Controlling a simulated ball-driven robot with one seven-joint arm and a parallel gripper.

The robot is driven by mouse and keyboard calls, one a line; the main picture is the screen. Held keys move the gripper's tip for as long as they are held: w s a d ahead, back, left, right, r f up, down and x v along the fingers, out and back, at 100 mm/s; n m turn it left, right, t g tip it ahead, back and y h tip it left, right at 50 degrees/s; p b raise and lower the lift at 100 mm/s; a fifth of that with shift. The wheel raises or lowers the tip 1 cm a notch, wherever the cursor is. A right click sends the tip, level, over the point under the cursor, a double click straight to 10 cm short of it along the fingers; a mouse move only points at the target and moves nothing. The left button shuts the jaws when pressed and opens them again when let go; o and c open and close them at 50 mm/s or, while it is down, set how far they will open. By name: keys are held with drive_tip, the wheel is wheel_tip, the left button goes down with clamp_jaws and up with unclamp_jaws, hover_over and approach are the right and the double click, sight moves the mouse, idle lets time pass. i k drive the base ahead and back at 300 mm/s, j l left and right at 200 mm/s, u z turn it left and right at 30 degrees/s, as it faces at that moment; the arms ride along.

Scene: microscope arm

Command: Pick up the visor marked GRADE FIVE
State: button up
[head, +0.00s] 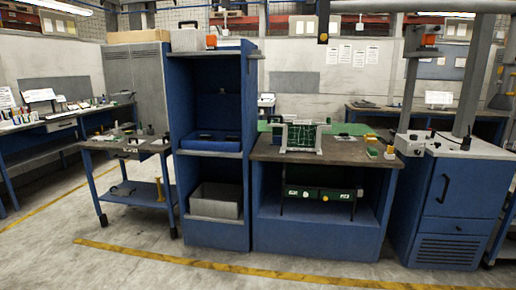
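I cannot make out a visor marked GRADE FIVE; no such lettering is legible at this distance. Small items that I cannot identify lie on the workbench (268,150) and on the grey-topped cart (96,145). My gripper is not in view.
A tall blue shelf unit (245,190) holds a grey bin (215,201) low down. A white frame with green parts (302,136) stands on the workbench. A blue cabinet (465,195) stands at the right. The floor (130,268) in front is clear, crossed by a yellow line (260,271).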

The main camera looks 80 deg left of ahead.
sight(228, 139)
drive_tip(key=u, duration=2.15)
drive_tip(key=i+u, duration=0.2)
drive_tip(key=i, duration=0.45)
